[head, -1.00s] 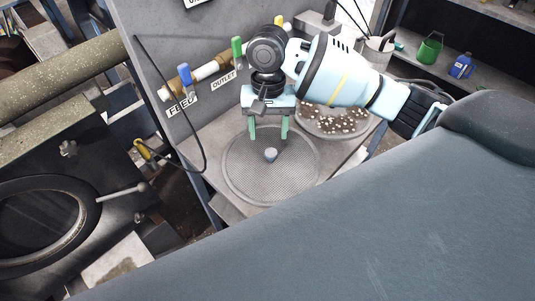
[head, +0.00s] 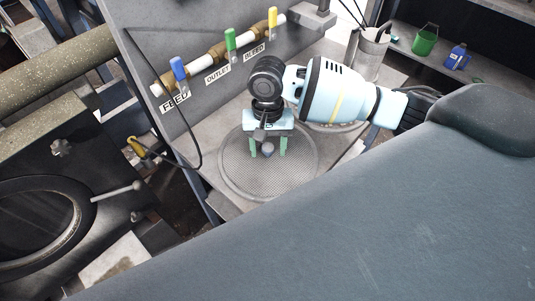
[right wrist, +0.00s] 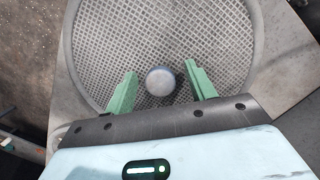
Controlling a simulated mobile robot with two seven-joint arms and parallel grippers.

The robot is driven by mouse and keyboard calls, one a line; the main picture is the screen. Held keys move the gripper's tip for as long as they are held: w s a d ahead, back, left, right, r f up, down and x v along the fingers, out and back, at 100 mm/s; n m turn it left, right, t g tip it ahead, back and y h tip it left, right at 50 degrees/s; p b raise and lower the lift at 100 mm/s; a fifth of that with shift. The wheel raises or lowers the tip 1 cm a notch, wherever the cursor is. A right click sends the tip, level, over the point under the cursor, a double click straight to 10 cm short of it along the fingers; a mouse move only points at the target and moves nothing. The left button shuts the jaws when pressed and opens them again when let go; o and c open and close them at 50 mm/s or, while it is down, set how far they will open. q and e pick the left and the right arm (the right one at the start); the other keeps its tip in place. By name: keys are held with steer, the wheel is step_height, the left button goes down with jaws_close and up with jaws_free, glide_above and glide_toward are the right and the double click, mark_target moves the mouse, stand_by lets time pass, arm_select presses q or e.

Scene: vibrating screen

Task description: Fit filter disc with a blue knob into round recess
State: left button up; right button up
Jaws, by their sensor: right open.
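A round mesh filter disc (head: 235,175) lies on the grey bench top, and it fills much of the right wrist view (right wrist: 110,45). Its small central knob (head: 267,150) looks grey with a bluish side; in the right wrist view the knob (right wrist: 160,81) shows a pale grey top. My right gripper (head: 268,154) is open above the disc, its green fingers on either side of the knob with gaps to it. I cannot tell whether the disc sits in a recess. My left gripper is out of view.
Feed, outlet and bleed valves with blue, green (head: 231,39) and yellow handles line the panel behind. A metal can (head: 371,55), a green bucket (head: 425,40) and a blue bottle (head: 456,57) stand at the back right. A black cable hangs left of the disc.

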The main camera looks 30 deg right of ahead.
mark_target(272, 149)
steer(key=shift+c, duration=0.4)
jaws_close()
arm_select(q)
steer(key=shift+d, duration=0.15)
arm_select(e)
steer(key=shift+r, duration=0.1)
steer(key=shift+r, duration=0.55)
steer(key=r, duration=0.2)
steer(key=shift+s+d+r+p, duration=0.3)
steer(key=shift+s+p, duration=0.05)
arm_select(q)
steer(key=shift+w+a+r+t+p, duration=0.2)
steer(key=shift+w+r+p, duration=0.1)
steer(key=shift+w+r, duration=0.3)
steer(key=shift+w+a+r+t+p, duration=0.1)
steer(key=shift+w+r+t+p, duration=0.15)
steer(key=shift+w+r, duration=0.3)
arm_select(e)
steer(key=s+d+r, duration=0.1)
steer(key=s+d, duration=0.7)
steer(key=s, duration=0.4)
steer(key=shift+s+d, duration=0.25)
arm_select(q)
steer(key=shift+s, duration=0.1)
arm_select(e)
steer(key=shift+w+a+r, duration=0.1)
steer(key=shift+r, duration=0.05)
